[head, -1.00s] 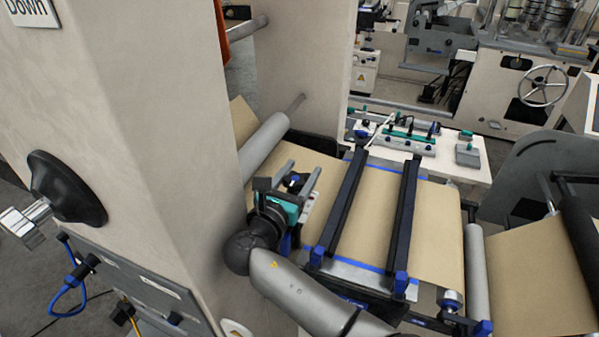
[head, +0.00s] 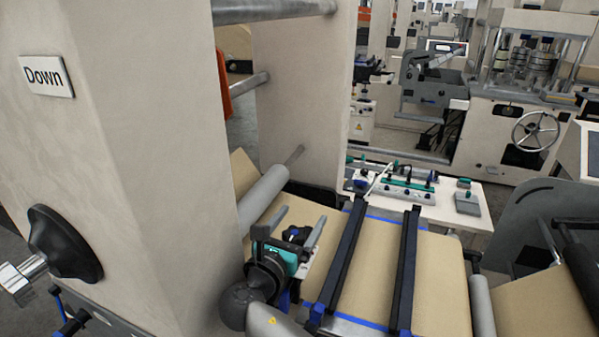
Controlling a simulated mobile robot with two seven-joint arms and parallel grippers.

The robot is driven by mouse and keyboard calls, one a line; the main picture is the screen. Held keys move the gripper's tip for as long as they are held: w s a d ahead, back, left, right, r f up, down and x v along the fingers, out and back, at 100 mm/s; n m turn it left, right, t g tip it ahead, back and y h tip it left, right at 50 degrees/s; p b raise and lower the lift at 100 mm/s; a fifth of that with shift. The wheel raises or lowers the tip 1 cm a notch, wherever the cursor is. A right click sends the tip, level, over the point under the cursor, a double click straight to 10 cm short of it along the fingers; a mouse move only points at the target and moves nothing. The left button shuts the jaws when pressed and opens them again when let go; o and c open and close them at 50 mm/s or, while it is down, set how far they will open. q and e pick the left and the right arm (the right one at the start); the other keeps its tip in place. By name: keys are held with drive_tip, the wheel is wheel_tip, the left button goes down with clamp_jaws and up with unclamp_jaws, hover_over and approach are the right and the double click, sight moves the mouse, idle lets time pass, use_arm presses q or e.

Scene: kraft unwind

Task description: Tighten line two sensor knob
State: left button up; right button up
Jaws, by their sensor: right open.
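My right gripper (head: 302,214) is open and empty. It is above the brown paper web (head: 437,270), beside the cream machine column and left of two dark bars. The left bar (head: 341,255) and right bar (head: 405,260) cross above the web. A blue fitting (head: 315,318) sits at the near end of the left bar. No knob is clearly marked as the line two sensor knob, so I cannot tell which it is. The bars' near ends are partly cut off by the bottom edge. My left gripper is out of view.
The large column (head: 150,170) fills the left, with a "Down" sign (head: 46,76) and a black round handle (head: 62,245). A grey roller (head: 262,197) lies behind my gripper. A white table (head: 470,205) with small devices stands beyond the web.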

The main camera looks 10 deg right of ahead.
wheel_tip(320, 180, up, 19)
idle(0.4)
drive_tip(key=shift+f, duration=0.15)
